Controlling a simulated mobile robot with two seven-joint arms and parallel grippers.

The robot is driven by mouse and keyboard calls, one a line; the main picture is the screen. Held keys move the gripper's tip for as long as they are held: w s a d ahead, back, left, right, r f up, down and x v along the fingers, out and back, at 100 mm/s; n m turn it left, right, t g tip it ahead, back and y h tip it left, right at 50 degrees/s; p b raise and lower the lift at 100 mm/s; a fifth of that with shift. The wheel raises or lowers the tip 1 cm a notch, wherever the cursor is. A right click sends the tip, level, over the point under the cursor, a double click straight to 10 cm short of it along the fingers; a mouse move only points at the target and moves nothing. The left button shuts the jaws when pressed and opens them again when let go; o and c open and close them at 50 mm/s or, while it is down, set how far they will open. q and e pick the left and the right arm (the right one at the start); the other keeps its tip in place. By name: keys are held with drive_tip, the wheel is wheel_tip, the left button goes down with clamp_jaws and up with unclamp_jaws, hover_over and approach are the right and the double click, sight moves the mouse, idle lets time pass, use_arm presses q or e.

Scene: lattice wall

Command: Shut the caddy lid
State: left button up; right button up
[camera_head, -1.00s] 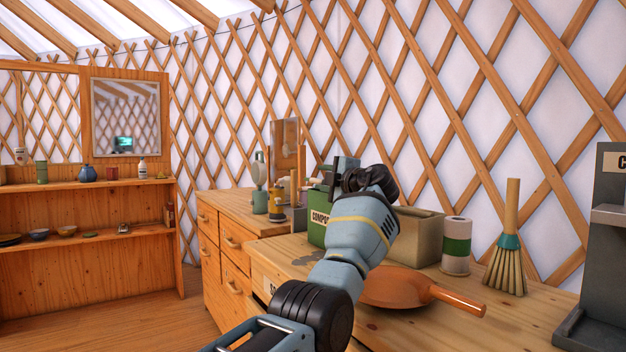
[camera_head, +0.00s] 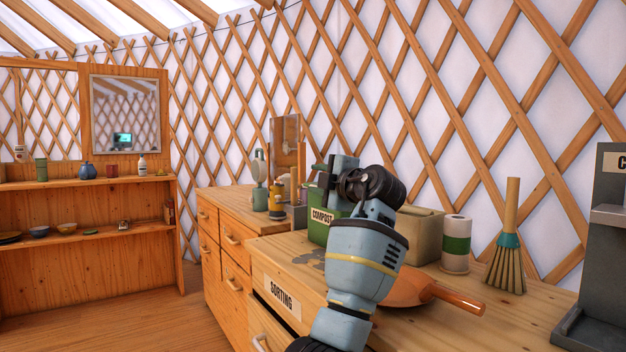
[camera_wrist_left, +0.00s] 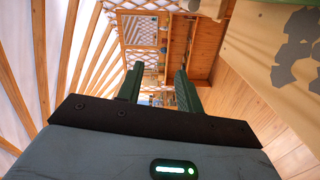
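My left gripper (camera_head: 334,172) is at the height of the caddy's top or just above, pointing away from the head camera. In the left wrist view its two dark green fingers (camera_wrist_left: 159,74) stand apart with nothing between them. My right gripper is not in view.
An orange pan (camera_head: 418,289) lies on the counter near my left wrist. Behind it stand a tan bin (camera_head: 421,232), a paper roll (camera_head: 456,245) and a brush (camera_head: 507,250). A grey stand (camera_head: 600,260) is at the right. Bottles stand left of the caddy.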

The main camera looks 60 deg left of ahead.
use_arm(q)
drive_tip(key=s+d, duration=0.4)
drive_tip(key=d, duration=0.1)
drive_tip(key=shift+r, duration=0.25)
drive_tip(key=shift+a, duration=0.1)
idle(0.4)
